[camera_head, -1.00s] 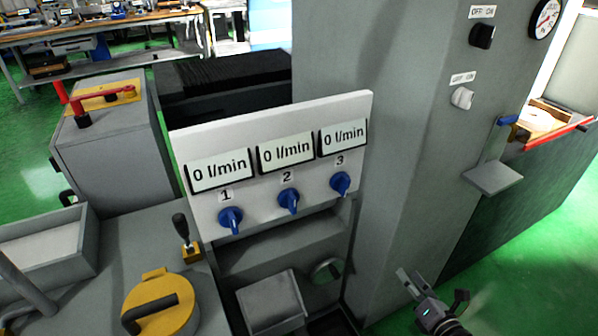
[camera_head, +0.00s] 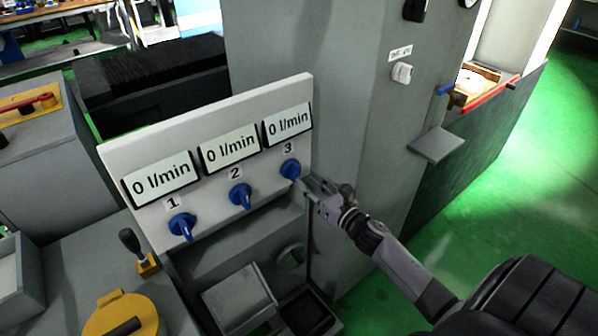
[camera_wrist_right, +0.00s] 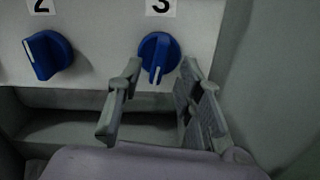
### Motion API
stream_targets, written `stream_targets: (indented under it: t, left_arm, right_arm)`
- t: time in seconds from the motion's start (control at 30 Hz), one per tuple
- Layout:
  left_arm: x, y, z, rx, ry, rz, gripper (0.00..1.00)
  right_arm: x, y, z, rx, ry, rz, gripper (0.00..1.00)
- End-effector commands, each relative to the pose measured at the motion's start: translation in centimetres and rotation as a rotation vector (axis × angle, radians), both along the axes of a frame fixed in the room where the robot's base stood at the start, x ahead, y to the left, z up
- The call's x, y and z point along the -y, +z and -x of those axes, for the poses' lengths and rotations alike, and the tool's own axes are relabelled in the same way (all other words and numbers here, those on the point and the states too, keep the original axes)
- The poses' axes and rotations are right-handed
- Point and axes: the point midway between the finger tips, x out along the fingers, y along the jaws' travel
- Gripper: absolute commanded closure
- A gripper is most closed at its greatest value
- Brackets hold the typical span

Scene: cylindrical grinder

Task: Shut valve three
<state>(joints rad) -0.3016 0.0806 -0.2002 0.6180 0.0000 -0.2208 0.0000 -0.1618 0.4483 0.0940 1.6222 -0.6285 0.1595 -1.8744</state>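Valve three (camera_head: 290,170) is a blue knob under the number 3 at the right end of a white panel (camera_head: 232,108). Its display reads 0 l/min. In the right wrist view the valve three knob (camera_wrist_right: 159,58) has its white mark pointing down. My right gripper (camera_head: 308,184) is just below and right of the knob in the head view. In the right wrist view its two fingers (camera_wrist_right: 155,98) are apart, with the knob beyond and between their tips; I cannot tell whether they touch it. My left gripper is not in view.
Valve one (camera_head: 182,226) and valve two (camera_head: 240,196) are similar blue knobs to the left, also with displays at 0 l/min. A grey machine column (camera_head: 345,120) stands right of the panel. A black-knobbed lever (camera_head: 130,242) and yellow round cover (camera_head: 122,316) sit lower left.

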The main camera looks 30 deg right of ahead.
Motion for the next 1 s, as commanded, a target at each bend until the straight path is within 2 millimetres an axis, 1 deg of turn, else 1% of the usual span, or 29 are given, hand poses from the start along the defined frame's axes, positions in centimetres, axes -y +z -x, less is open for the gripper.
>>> stream_targets:
  t: [0.03,0.1,0.2,0.3,0.43,0.67,0.77,1.0]
  left_arm:
    - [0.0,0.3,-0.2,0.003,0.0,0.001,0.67]
    - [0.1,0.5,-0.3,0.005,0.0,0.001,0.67]
    - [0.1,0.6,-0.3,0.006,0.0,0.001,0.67]
    - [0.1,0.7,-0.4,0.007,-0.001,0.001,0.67]
    - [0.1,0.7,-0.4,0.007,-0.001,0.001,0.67]
    - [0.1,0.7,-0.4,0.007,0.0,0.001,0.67]
    - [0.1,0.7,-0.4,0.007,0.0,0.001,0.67]
    - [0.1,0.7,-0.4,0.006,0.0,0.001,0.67]
  right_arm:
    - [0.0,0.2,-1.1,0.002,-0.001,-0.002,0.67]
    - [-0.2,0.2,-2.3,0.002,0.0,-0.001,0.67]
    - [-0.3,0.1,-3.5,0.001,0.0,-0.003,0.67]
    - [-0.3,0.0,-4.3,0.0,0.0,-0.002,0.67]
    - [-0.4,0.0,-4.8,0.0,0.0,-0.001,0.67]
    - [-0.4,0.0,-4.9,0.0,0.0,-0.002,0.67]
    - [-0.4,0.0,-4.8,0.0,0.0,-0.002,0.72]
    - [-0.4,0.0,-4.8,0.0,0.0,-0.002,0.88]
